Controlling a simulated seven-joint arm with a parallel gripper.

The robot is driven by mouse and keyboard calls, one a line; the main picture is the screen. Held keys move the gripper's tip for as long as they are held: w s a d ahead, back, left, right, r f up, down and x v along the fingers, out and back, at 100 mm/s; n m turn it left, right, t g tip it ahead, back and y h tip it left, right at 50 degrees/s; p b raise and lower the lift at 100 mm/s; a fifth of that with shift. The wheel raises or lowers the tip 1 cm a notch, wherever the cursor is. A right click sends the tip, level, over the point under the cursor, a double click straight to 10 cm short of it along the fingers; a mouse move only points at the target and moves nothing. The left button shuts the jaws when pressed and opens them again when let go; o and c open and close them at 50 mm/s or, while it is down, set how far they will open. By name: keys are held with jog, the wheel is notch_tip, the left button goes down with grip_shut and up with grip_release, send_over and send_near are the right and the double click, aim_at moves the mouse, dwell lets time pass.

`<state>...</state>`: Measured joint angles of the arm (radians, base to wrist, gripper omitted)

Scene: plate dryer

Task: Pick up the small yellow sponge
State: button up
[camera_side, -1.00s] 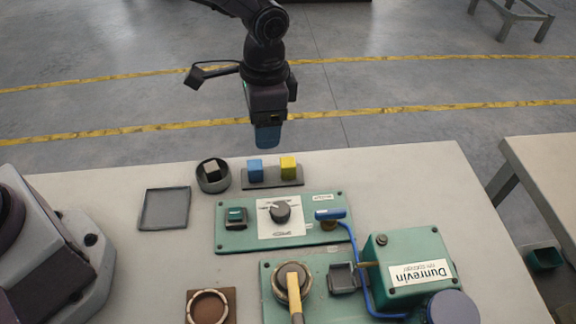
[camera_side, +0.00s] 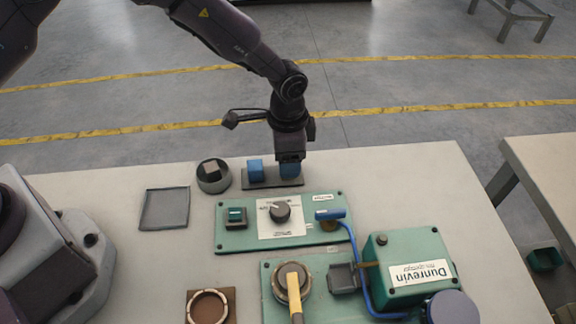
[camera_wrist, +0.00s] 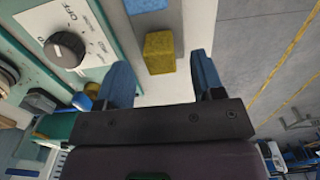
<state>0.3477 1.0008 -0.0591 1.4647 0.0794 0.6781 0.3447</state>
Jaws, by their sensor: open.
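The small yellow sponge (camera_wrist: 159,52) shows in the wrist view, ahead of and between the two blue fingers. In the side view my gripper hides it. It rests on a dark grey tray (camera_side: 270,185) beside a blue sponge (camera_side: 255,170). My gripper (camera_side: 290,171) points down at the right part of this tray. In the wrist view my gripper (camera_wrist: 162,65) is open with nothing held. Whether the fingers reach down beside the sponge, I cannot tell.
A round dark bowl (camera_side: 213,177) with a grey block stands left of the tray. A green panel with a knob (camera_side: 280,211) lies just in front of it. A blue-handled lever (camera_side: 331,214) stands at the panel's right end. The tabletop right of the tray is free.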

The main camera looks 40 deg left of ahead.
notch_tip(320, 180, down, 2)
jog(key=shift+f, duration=0.25)
jog(key=c, duration=1)
jog(key=shift+r, duration=0.1)
